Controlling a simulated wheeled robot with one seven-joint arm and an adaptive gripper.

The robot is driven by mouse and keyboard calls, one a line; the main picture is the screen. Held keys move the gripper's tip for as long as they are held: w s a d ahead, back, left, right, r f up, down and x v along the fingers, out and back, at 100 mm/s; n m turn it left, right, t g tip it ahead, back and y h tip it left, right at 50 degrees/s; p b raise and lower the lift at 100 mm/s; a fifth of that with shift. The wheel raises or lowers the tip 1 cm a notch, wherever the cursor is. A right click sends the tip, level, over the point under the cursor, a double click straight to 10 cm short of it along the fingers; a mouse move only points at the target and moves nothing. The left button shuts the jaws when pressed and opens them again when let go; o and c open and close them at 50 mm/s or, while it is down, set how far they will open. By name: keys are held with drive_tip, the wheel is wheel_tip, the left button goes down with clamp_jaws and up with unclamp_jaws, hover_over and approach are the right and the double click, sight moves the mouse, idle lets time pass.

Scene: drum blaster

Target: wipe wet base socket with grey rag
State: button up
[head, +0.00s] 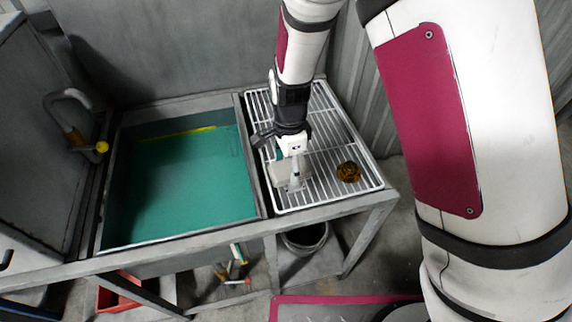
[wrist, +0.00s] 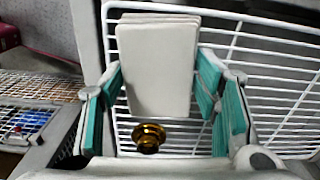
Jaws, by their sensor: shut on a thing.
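A folded light-grey rag (head: 279,174) is held in my gripper (head: 290,168) above or against the white wire rack; I cannot tell whether it touches. In the wrist view the rag (wrist: 157,72) shows as a flat layered pad between the teal-lined fingers of my gripper (wrist: 160,90). A small round brass-coloured piece (head: 348,171), seemingly the base socket, sits on the rack to the right of the rag, apart from it in the head view. In the wrist view the brass piece (wrist: 148,137) appears just below the rag's edge. Whether it is wet cannot be told.
The white wire rack (head: 330,122) lies on a metal frame. A bucket (head: 305,238) stands under the frame. The rack is clear around the brass piece.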

sight(301, 164)
drive_tip(key=shift+w+d, duration=0.3)
drive_tip(key=shift+d, duration=0.5)
drive_tip(key=shift+w+d, duration=0.3)
drive_tip(key=shift+d, duration=0.5)
drive_tip(key=shift+a, duration=0.1)
drive_tip(key=shift+s+a+p, duration=0.25)
drive_tip(key=shift+a, duration=0.4)
drive_tip(key=shift+s+a+p, duration=0.25)
drive_tip(key=shift+s+a, duration=0.05)
drive_tip(key=shift+a, duration=0.35)
drive_tip(key=shift+s+a+p, duration=0.25)
drive_tip(key=shift+a, duration=0.4)
drive_tip(key=shift+w+d, duration=0.25)
drive_tip(key=shift+d, duration=0.45)
drive_tip(key=shift+w+d, duration=0.3)
drive_tip(key=shift+d, duration=0.35)
drive_tip(key=shift+w+d, duration=0.25)
drive_tip(key=shift+d, duration=0.45)
drive_tip(key=shift+a, duration=0.1)
